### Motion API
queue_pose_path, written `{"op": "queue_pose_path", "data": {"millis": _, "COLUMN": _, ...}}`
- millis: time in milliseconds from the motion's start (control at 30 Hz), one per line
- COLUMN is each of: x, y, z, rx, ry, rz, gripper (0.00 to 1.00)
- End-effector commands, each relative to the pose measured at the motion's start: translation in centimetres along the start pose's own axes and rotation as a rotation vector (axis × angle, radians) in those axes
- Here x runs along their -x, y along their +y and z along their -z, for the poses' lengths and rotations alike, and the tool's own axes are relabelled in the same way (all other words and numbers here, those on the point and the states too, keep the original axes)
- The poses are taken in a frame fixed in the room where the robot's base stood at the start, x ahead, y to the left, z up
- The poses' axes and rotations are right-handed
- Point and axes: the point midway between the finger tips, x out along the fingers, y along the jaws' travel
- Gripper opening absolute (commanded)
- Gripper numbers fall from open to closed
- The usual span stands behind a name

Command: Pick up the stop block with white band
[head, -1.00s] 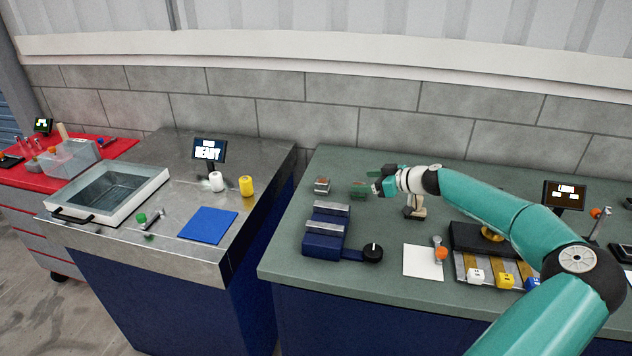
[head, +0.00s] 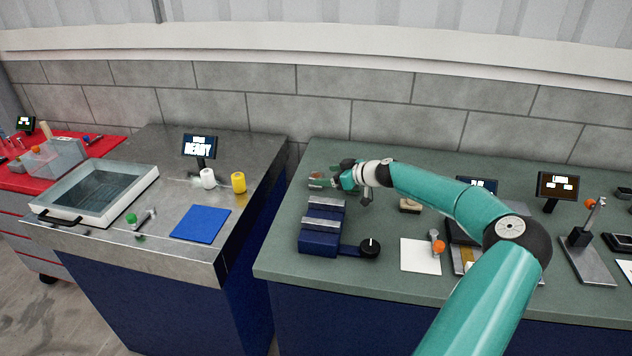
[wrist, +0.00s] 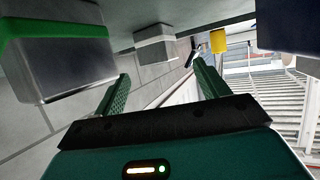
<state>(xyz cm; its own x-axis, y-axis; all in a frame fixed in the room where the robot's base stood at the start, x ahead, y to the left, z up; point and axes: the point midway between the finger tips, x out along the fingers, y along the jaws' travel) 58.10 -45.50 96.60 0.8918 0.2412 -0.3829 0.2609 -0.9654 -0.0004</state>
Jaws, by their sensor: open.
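The stop block with white band (wrist: 155,44) is a grey block that shows in the wrist view beyond my fingertips, between them across the picture and a little above. My gripper (wrist: 161,78) is open, with nothing between its fingers, and stands apart from the block. In the head view, a small block (head: 316,182) sits on the green bench just left of my gripper (head: 336,180); its band is too small to read there. A second block with a green band (wrist: 60,60) is large and near at the left of the wrist view; my gripper mostly hides it in the head view.
A dark blue fixture (head: 322,236) with grey bars and a black knob (head: 370,247) stands in front of the blocks. The brick wall is behind. A steel table (head: 250,172) with a yellow spool (head: 238,182) lies left, across a gap.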

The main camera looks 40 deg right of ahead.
Motion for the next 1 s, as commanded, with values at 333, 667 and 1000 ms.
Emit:
{"op": "queue_pose_path", "data": {"millis": 333, "x": -3.2, "y": 0.1, "z": 0.0, "rx": 0.0, "ry": 0.0, "rz": -0.001, "gripper": 0.74}}
{"op": "queue_pose_path", "data": {"millis": 667, "x": -3.2, "y": 0.1, "z": 0.0, "rx": 0.0, "ry": 0.0, "rz": 0.0, "gripper": 0.33}}
{"op": "queue_pose_path", "data": {"millis": 1000, "x": -3.1, "y": 0.1, "z": 0.2, "rx": 0.001, "ry": 0.001, "rz": -0.001, "gripper": 0.0}}
